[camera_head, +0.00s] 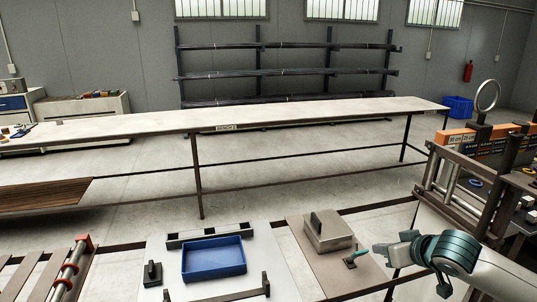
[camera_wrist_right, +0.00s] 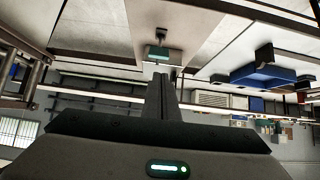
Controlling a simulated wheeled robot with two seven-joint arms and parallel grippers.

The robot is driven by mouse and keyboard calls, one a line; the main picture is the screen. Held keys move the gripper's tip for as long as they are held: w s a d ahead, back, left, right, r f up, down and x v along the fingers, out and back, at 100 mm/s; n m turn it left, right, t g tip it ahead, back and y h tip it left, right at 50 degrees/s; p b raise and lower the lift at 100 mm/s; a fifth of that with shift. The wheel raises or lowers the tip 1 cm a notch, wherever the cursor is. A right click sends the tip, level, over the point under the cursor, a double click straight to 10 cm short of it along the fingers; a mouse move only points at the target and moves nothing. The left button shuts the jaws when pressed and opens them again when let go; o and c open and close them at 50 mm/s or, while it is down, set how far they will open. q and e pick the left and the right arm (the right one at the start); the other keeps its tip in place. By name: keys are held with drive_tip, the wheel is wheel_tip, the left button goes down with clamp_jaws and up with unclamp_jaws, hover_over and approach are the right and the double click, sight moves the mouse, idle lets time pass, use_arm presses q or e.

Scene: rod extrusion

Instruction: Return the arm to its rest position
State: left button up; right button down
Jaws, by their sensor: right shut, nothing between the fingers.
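My right arm (camera_head: 490,270) reaches in from the lower right, pale grey with teal joints. My right gripper (camera_head: 382,249) is shut and empty, pointing left beside the brown board at the front of the bench. In the right wrist view its closed fingers (camera_wrist_right: 162,92) stand together with nothing between them. A small green-handled tool (camera_head: 355,257) lies on the board just left of the fingertips, apart from them as far as I can tell. My left gripper is not in view.
A metal block with a dark handle (camera_head: 328,231) sits on the board. A blue tray (camera_head: 213,259) and a small black block (camera_head: 152,273) are further left. A rack with upright frames (camera_head: 470,185) stands close behind my right arm. A long white table (camera_head: 300,113) spans the back.

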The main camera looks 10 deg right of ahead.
drive_tip(key=s+a+f+n+g, duration=0.2)
drive_tip(key=s+a+f, duration=1.1)
drive_tip(key=f, duration=0.3)
drive_tip(key=s+f+m+g+h, duration=0.15)
drive_tip(key=s+f, duration=0.35)
drive_tip(key=s, duration=0.7)
drive_tip(key=s+f+g, duration=0.3)
drive_tip(key=s+f, duration=0.2)
drive_tip(key=s, duration=0.8)
wheel_tip(320, 180, down, 33)
drive_tip(key=s+g+b, duration=0.1)
drive_tip(key=s+b, duration=0.1)
drive_tip(key=b, duration=0.2)
drive_tip(key=s+d+f+g+b, duration=0.1)
drive_tip(key=s+d+f+b, duration=0.1)
drive_tip(key=s+f, duration=1.5)
wheel_tip(320, 180, down, 3)
drive_tip(key=shift+s+d+f+b, duration=0.1)
drive_tip(key=shift+s+d+b, duration=0.1)
drive_tip(key=shift+b, duration=0.4)
drive_tip(key=shift+a+g, duration=0.1)
drive_tip(key=shift+g, duration=0.15)
